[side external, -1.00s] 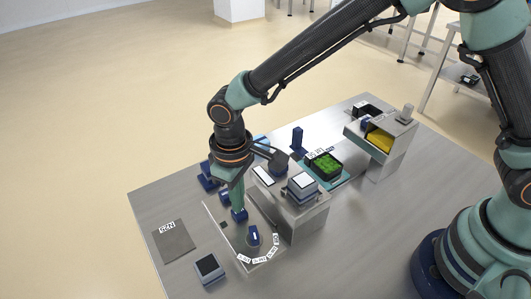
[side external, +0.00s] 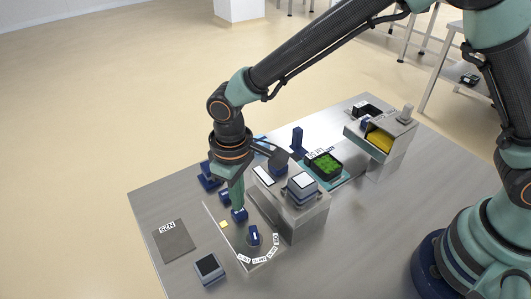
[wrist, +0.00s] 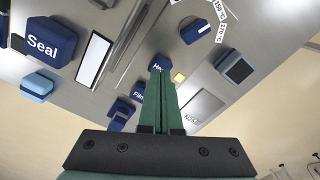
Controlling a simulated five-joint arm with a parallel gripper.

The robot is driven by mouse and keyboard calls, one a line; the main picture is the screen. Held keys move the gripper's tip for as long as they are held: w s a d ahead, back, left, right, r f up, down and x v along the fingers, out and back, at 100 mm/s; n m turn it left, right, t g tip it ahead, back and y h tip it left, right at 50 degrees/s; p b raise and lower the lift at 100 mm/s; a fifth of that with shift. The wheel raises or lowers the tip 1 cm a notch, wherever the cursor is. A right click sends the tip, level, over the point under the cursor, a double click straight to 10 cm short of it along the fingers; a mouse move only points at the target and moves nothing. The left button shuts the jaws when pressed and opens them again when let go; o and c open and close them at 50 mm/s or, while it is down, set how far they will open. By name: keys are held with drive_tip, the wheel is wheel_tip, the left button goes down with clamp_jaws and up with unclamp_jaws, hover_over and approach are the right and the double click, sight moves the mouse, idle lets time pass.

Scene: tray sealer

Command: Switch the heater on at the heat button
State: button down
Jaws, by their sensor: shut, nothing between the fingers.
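The blue heat button (side external: 240,215) sits on the metal control panel (side external: 257,262) at the table's front. In the wrist view the heat button (wrist: 160,61) shows just beyond my fingertips, its label partly hidden by them. My gripper (side external: 238,205) is shut and empty, pointing down with its tips at the top of the button. I cannot tell whether they touch it. In the wrist view my gripper (wrist: 160,72) covers the button's near edge.
A blue dial (side external: 253,236) with temperature labels is close by on the panel. The Film button (wrist: 137,93) and the large Seal block (wrist: 45,42) are nearby. A tray of green food (side external: 325,166) stands farther back. A grey mat (side external: 174,242) lies front left.

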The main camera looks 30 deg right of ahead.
drive_tip(key=shift+r, duration=0.15)
wheel_tip(320, 180, up, 12)
idle(1.2)
drive_tip(key=shift+d, duration=0.1)
drive_tip(key=d+r+m+t, duration=0.1)
drive_tip(key=d+r, duration=0.2)
drive_tip(key=d, duration=0.4)
drive_tip(key=d+r+m+t, duration=0.1)
drive_tip(key=d+r+m, duration=0.15)
drive_tip(key=d, duration=0.45)
drive_tip(key=s+d+m+t, duration=0.1)
drive_tip(key=s+d, duration=0.2)
drive_tip(key=d, duration=0.3)
drive_tip(key=s+d+m+t, duration=0.1)
drive_tip(key=s+d+t, duration=0.1)
drive_tip(key=d, duration=0.5)
drive_tip(key=shift+s+d+r+t, duration=0.25)
drive_tip(key=shift+s+r, duration=0.2)
drive_tip(key=shift+s, duration=0.3)
